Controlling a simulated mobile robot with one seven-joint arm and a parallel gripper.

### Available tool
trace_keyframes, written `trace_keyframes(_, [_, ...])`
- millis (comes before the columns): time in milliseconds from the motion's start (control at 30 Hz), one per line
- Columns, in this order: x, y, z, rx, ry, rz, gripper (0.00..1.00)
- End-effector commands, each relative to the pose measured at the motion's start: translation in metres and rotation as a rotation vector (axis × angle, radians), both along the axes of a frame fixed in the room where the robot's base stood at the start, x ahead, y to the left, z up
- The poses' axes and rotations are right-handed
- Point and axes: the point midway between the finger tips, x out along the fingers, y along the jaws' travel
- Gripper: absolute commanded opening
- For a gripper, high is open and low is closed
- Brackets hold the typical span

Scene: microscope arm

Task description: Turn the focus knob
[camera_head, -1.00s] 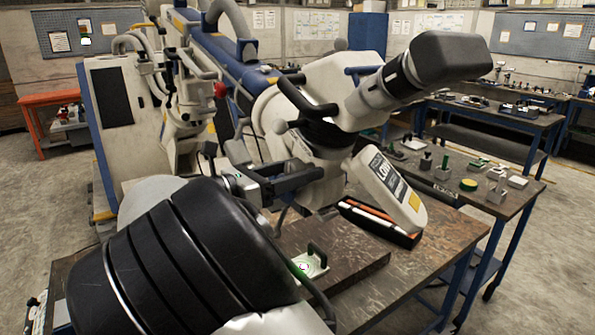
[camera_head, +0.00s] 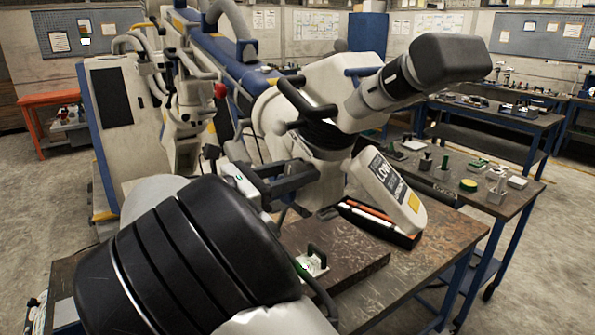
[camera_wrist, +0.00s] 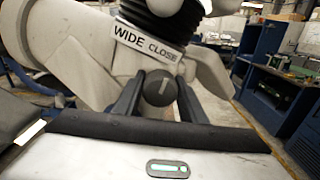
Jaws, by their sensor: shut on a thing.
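The focus knob (camera_wrist: 161,88) is a dark round knob with a pale mark line, close to upright, below a "WIDE CLOSE" label on the pale microscope head. My gripper (camera_wrist: 158,92) has its two dark fingers on either side of the knob and is shut on it in the wrist view. In the head view my gripper (camera_head: 292,181) reaches the left side of the microscope head (camera_head: 322,130). The knob itself is hidden there behind the fingers.
The microscope's eyepiece (camera_head: 450,60) juts out at upper right. Another bench with small parts stands at right.

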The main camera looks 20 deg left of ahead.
Motion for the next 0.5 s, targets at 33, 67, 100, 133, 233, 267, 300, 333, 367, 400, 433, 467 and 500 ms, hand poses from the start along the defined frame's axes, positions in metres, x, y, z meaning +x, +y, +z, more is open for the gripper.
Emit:
trace_keyframes(33, [-0.0003, 0.0002, -0.0006, 0.029, -0.022, 0.0, 0.15])
trace_keyframes(67, [-0.0003, 0.0002, -0.0008, 0.047, -0.037, 0.0, 0.15])
trace_keyframes(100, [-0.0003, 0.0003, -0.001, 0.071, -0.058, 0.0, 0.15])
trace_keyframes(133, [-0.0003, 0.0003, -0.0011, 0.089, -0.073, 0.0, 0.15])
trace_keyframes(233, [-0.0001, 0.0001, -0.0013, 0.145, -0.121, -0.001, 0.15])
trace_keyframes(267, [-0.0001, 0.0001, -0.0014, 0.161, -0.135, -0.001, 0.15])
trace_keyframes(300, [-0.0001, 0.0001, -0.0014, 0.182, -0.152, -0.001, 0.15])
trace_keyframes(333, [-0.0001, 0.0, -0.0015, 0.195, -0.165, -0.001, 0.15])
trace_keyframes(367, [-0.0001, 0.0, -0.0015, 0.21, -0.178, -0.001, 0.15])
trace_keyframes(400, [-0.0001, 0.0001, -0.0015, 0.227, -0.192, -0.001, 0.15])
trace_keyframes(433, [-0.0001, 0.0001, -0.0015, 0.239, -0.202, -0.001, 0.15])
trace_keyframes(467, [-0.0001, 0.0002, -0.0016, 0.25, -0.212, -0.001, 0.15])
trace_keyframes(500, [-0.0001, 0.0002, -0.0016, 0.264, -0.224, -0.001, 0.15])
